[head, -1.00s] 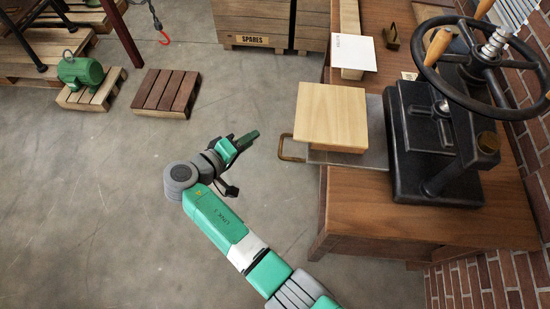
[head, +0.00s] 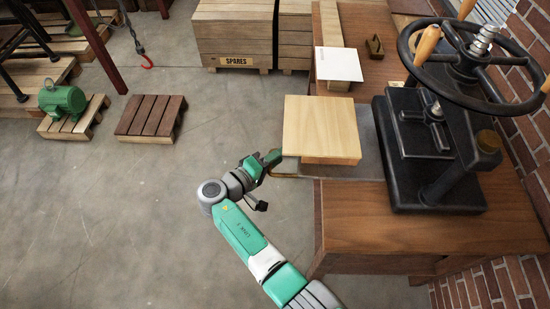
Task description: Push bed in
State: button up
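The bed is a flat grey metal plate (head: 368,150) lying on the bench and sticking out to the left of the black press (head: 430,140). A light wooden block (head: 320,128) sits on it and covers most of it. The bed's handle at its left end is largely hidden behind my gripper and the block. My gripper (head: 272,160) is at the left end of the bed, close to the block's left edge. I cannot tell whether it touches the handle, or whether its fingers are open or shut.
The press's large handwheel (head: 480,105) overhangs the bench's right side. The wooden bench (head: 400,205) has bare top in front of the bed. A white card (head: 338,64) lies farther back. A spares crate (head: 245,35) stands behind.

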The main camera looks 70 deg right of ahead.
jog(key=shift+c, duration=0.4)
jog(key=shift+f, duration=0.1)
grip_shut()
jog(key=shift+s, duration=0.1)
